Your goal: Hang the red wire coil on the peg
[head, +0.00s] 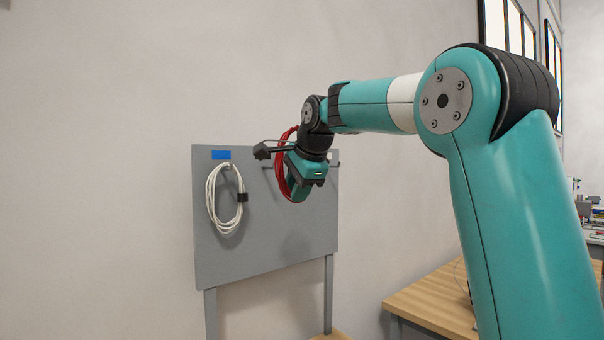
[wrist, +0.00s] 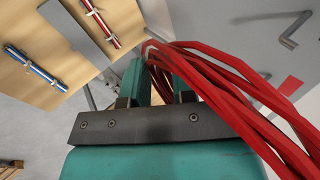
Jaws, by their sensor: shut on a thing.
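The red wire coil (head: 281,170) hangs from my gripper (head: 301,186) in front of the grey board, partly hidden behind the gripper. In the wrist view the coil (wrist: 215,68) runs between the two teal fingers of my gripper (wrist: 157,80) and loops off to the right. A bent metal peg (wrist: 291,35) sticks out of the board there, clear of the coil. A red label (wrist: 291,85) shows beside the coil's strands. In the head view one peg end (head: 338,165) shows right of the gripper and another (head: 266,168) left of it. The coil appears apart from the pegs.
A white coil (head: 212,200) hangs on the grey board (head: 250,259) under a blue label (head: 221,155). A wooden table (head: 432,305) stands at the lower right. The wrist view shows a wooden surface (wrist: 35,25) with a blue bundle (wrist: 35,67) and a red bundle (wrist: 100,24).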

